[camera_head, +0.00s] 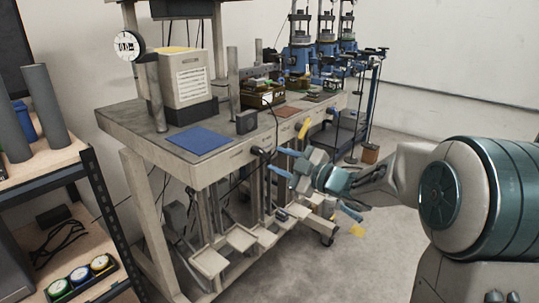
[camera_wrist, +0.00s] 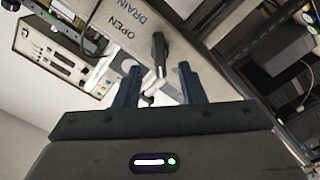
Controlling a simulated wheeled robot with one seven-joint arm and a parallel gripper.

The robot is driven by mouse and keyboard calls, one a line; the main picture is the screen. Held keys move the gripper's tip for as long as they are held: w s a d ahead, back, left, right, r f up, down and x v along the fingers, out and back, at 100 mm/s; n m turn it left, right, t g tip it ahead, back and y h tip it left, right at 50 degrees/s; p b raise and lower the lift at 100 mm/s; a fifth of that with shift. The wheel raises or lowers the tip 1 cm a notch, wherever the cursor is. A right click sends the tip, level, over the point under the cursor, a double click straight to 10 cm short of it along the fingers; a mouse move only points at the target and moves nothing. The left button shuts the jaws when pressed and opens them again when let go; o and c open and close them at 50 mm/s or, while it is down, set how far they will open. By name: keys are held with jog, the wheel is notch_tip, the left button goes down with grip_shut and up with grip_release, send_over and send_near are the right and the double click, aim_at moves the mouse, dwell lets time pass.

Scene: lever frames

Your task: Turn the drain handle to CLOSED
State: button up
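The drain handle (camera_wrist: 159,52) is a black grip on a pale metal stem, set on the light front panel (camera_wrist: 98,48) beside the words OPEN and DRAIN. In the head view, a black handle (camera_head: 261,152) sticks out from the bench's front edge. My gripper (camera_wrist: 158,72) is open, with one dark finger on each side of the handle's stem in the wrist view. I cannot tell whether either finger touches it. In the head view my gripper (camera_head: 287,163) is just right of the handle, in front of the bench. No CLOSED label is readable.
A shelf (camera_head: 40,165) stands at left. Floor is clear in front.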

jog(key=p+v, duration=0.1)
jog(key=v, duration=0.8)
jog(key=shift+a, duration=0.1)
jog(key=s+d+r+m+t+h+p, duration=0.2)
jog(key=d+r+m+h+p, duration=0.75)
jog(key=m+h+p, duration=0.4)
jog(key=s+a+r+m+g+p, duration=0.1)
jog(key=s+m+g+p, duration=0.2)
jog(key=s, duration=0.8)
jog(key=s+a+r+m+g+p, duration=0.1)
jog(key=s+a+m+g+p, duration=0.1)
jog(key=s+g+p, duration=0.4)
jog(key=s+m+g, duration=0.1)
jog(key=s, duration=0.4)
jog(key=shift+a+r+h, duration=0.15)
jog(key=shift+r+h, duration=0.15)
jog(key=shift+h, duration=0.05)
jog(key=shift+s, duration=0.15)
